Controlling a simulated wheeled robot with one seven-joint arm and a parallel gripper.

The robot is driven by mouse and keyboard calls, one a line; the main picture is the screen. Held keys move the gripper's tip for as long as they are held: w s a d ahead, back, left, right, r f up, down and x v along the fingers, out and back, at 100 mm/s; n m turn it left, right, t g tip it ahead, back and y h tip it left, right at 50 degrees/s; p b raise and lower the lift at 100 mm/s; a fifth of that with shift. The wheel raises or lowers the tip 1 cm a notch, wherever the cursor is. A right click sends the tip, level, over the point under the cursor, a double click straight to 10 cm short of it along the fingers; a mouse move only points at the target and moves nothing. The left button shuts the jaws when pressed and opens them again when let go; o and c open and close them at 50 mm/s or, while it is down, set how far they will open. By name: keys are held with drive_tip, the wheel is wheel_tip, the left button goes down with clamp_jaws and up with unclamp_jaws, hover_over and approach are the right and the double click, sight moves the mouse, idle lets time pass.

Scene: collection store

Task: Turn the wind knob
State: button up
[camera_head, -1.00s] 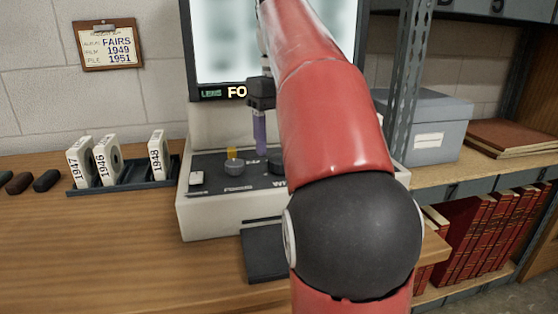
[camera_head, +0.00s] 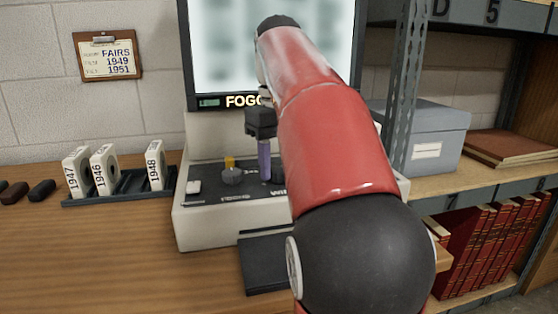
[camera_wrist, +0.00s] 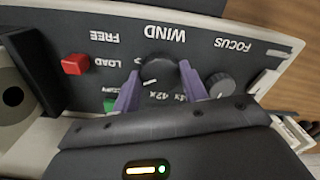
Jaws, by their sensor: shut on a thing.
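The wind knob (camera_wrist: 158,68) is a dark round knob with a pale pointer line, beside the printed word WIND on the reader's control panel (camera_wrist: 120,40). My gripper (camera_wrist: 160,74) has its two purple fingers on opposite sides of the knob, shut on it. In the head view my gripper (camera_head: 264,178) points straight down at the panel, and my red arm hides the panel's right part. The knob is largely hidden there by the fingers.
A grey focus knob (camera_wrist: 221,85) sits close to one finger. A red LOAD button (camera_wrist: 75,64) and a green button (camera_wrist: 109,105) are also near. The lit screen (camera_head: 222,45) stands behind. A rack (camera_head: 125,188) with several white reel boxes is at left.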

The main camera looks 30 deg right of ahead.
drive_tip(key=shift+r+m+p, duration=0.1)
drive_tip(key=shift+m+p, duration=0.2)
drive_tip(key=shift+r+m+p, duration=0.1)
drive_tip(key=shift+m+p, duration=0.65)
drive_tip(key=shift+m, duration=0.15)
drive_tip(key=m+p, duration=0.2)
drive_tip(key=m, duration=0.1)
drive_tip(key=m+p, duration=0.1)
drive_tip(key=m, duration=0.2)
drive_tip(key=shift+m, duration=1.7)
drive_tip(key=o, duration=1)
